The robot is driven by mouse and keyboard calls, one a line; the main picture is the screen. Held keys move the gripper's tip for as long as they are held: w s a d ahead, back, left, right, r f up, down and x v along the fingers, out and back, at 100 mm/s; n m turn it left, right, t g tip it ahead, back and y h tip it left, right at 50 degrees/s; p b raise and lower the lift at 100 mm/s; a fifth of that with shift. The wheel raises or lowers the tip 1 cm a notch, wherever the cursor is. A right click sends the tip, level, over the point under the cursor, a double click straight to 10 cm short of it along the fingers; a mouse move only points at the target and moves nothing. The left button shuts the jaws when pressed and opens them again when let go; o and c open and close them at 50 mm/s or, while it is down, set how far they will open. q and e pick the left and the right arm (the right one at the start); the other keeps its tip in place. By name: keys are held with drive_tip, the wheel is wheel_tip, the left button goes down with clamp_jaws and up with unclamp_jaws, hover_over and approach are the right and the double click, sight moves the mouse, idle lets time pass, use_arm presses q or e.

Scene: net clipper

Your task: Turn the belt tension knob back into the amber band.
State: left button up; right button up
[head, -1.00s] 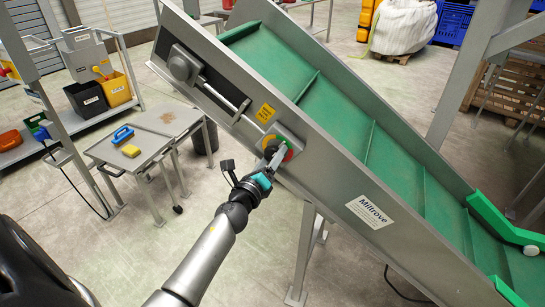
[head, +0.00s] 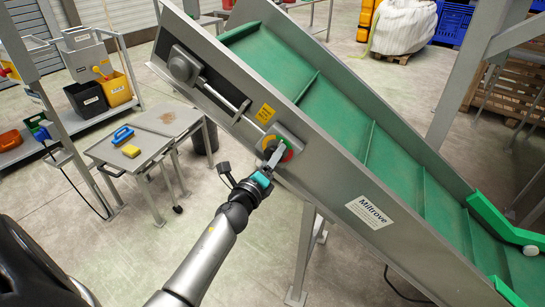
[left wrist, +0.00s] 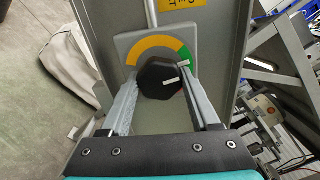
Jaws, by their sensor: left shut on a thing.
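The belt tension knob (left wrist: 158,80) is black and faceted, with white marks on its face and near its rim. It sits on a grey dial plate (left wrist: 124,44) on the conveyor's side. An amber band (left wrist: 150,48) arcs over its upper left and a green band (left wrist: 185,56) follows on the right. The white mark at the rim lies by the green band. A red patch (head: 288,156) shows on the dial in the head view. My left gripper (left wrist: 160,84) is shut on the knob, one finger on each side; it also shows in the head view (head: 271,157). My right gripper is out of view.
The sloping conveyor (head: 340,165) with a green belt fills the middle and right. A rod (head: 222,99) runs along its side above the dial. A low grey table (head: 148,142) with a blue-handled thing and yellow sponge stands left. Open floor lies below.

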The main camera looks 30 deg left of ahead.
use_arm(q)
drive_tip(key=n, duration=0.4)
drive_tip(key=shift+n+p, duration=0.3)
drive_tip(key=shift+p, duration=0.05)
drive_tip(key=n+p, duration=0.1)
drive_tip(key=n, duration=0.2)
drive_tip(key=shift+r+n, duration=0.1)
drive_tip(key=shift+n, duration=0.3)
drive_tip(key=n+p, duration=0.1)
drive_tip(key=n, duration=0.4)
drive_tip(key=shift+p, duration=0.35)
drive_tip(key=shift+n+p, duration=0.6)
drive_tip(key=shift+n, duration=1.6)
drive_tip(key=o, duration=1.4)
drive_tip(key=shift+c, duration=0.2)
drive_tip(key=shift+s, duration=0.15)
drive_tip(key=s+d+p, duration=0.1)
drive_tip(key=s+d, duration=0.1)
drive_tip(key=s, duration=1.2)
drive_tip(key=shift+s, duration=0.4)
